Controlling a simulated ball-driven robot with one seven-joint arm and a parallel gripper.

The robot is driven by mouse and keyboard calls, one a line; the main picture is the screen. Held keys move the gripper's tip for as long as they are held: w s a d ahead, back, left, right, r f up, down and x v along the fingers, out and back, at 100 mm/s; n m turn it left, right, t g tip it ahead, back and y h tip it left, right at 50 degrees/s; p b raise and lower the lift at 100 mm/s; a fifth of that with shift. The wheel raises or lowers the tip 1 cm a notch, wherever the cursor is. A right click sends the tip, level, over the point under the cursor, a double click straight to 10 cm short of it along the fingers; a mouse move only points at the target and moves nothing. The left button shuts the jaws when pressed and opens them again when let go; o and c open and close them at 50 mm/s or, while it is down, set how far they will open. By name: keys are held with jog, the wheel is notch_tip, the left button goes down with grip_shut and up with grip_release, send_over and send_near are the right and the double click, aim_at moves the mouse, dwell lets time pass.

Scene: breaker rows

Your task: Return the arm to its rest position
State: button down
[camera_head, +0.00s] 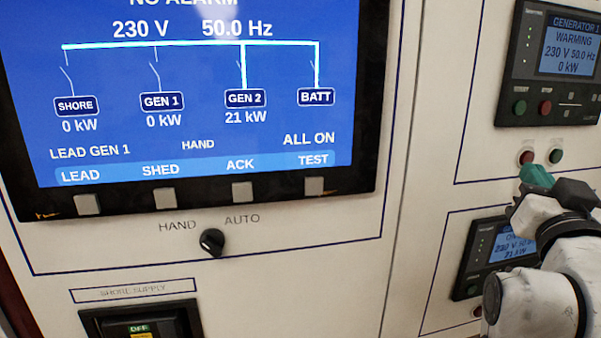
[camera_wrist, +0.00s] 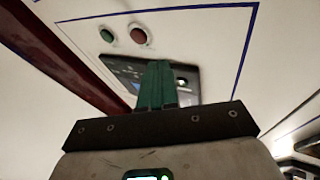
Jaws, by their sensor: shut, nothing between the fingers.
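My gripper (camera_head: 535,176) is at the right of the head view, on my white arm. Its green fingers are together with nothing between them. They are close to a red button (camera_head: 526,156) and a green button (camera_head: 555,156) under the generator 1 panel; I cannot tell whether they touch the cabinet. In the wrist view my green fingers (camera_wrist: 157,84) are shut side by side. They overlap a dark panel with a screen, and a red button (camera_wrist: 138,36) and a green button (camera_wrist: 107,35) show above them.
A large blue display (camera_head: 190,90) fills the left of the head view, above a HAND/AUTO knob (camera_head: 212,241). The shore supply breaker (camera_head: 140,318) is below. The generator 1 panel (camera_head: 555,60) is at upper right. A lower panel (camera_head: 480,255) is partly behind my arm.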

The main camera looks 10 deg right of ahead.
jog(key=s+a+f+n+g+y, duration=0.2)
jog(key=a+f+g+y, duration=0.15)
jog(key=f, duration=1.15)
jog(key=s+a+f+n+g+y, duration=0.1)
jog(key=a+f+n+g+y, duration=0.2)
jog(key=f, duration=1.1)
jog(key=s+a+f+g+y, duration=0.1)
jog(key=s+a+f+g, duration=0.1)
jog(key=s+f, duration=0.5)
jog(key=s+a+f+n+g+y, duration=0.1)
jog(key=s+a+f+g, duration=0.1)
jog(key=s+f+g, duration=0.3)
jog(key=s+a+f+g+y, duration=0.1)
jog(key=s+a+f+g, duration=0.1)
jog(key=s+f, duration=0.8)
jog(key=shift+s+a+f+n+g+y, duration=0.35)
jog(key=shift+s+g, duration=0.5)
jog(key=shift+s, duration=0.4)
dwell(0.4)
